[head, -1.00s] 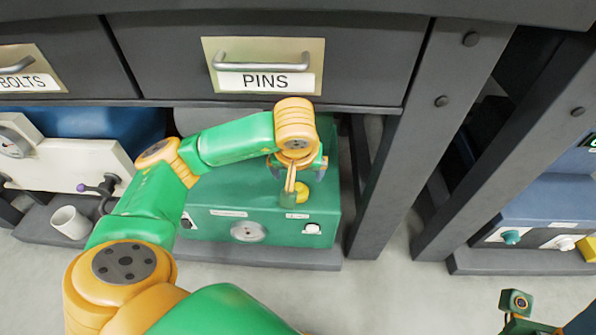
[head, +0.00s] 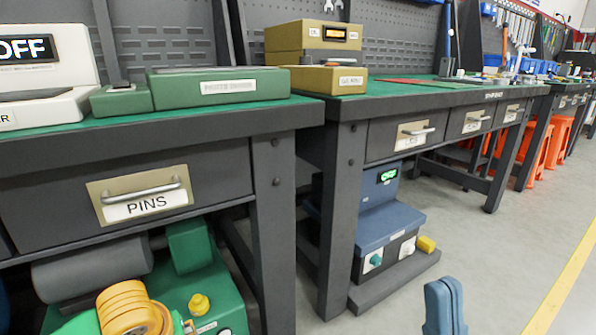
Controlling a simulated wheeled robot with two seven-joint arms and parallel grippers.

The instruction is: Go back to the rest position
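The orange wrist and green link of my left arm (head: 132,308) show at the bottom left, in front of a green machine (head: 190,285) under the bench. The fingers of my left gripper are not clearly visible; the frame edge cuts off that area. A yellow knob (head: 199,304) stands on the machine, just right of my wrist. Whether anything is held there cannot be seen. The blue-grey fingers of my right gripper (head: 446,300) stick up at the bottom right over bare floor. They appear close together or overlapping, with nothing visible between them.
A drawer labelled PINS (head: 145,195) hangs over the green machine. Right of a dark bench leg (head: 272,230) sits a blue machine (head: 390,225) with a lit green display on a low dark base. A second workbench runs to the right. Grey floor at the right is clear.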

